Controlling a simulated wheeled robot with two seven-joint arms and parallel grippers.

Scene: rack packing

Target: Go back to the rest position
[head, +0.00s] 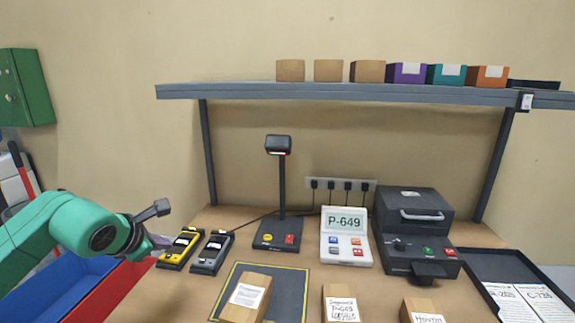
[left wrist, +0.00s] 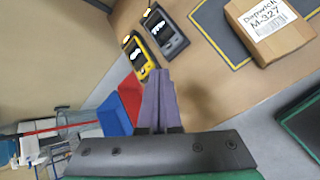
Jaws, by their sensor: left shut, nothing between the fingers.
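My left arm comes in from the left in the head view. My left gripper (head: 160,242) is at the left edge of the table, just left of the yellow handheld device (head: 181,248). In the left wrist view the purple fingers of the left gripper (left wrist: 158,84) are pressed together with nothing between them. The yellow device (left wrist: 137,56) and the grey device (head: 212,253) lie on the table beyond the fingertips. My right gripper is in neither view.
A blue bin (head: 60,288) and a red bin (head: 112,290) stand left of the table, under my left arm. A labelled box (head: 246,298) lies on the dark mat (head: 289,291). A scanner stand (head: 282,195), a display unit (head: 345,250) and a printer (head: 412,215) stand behind.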

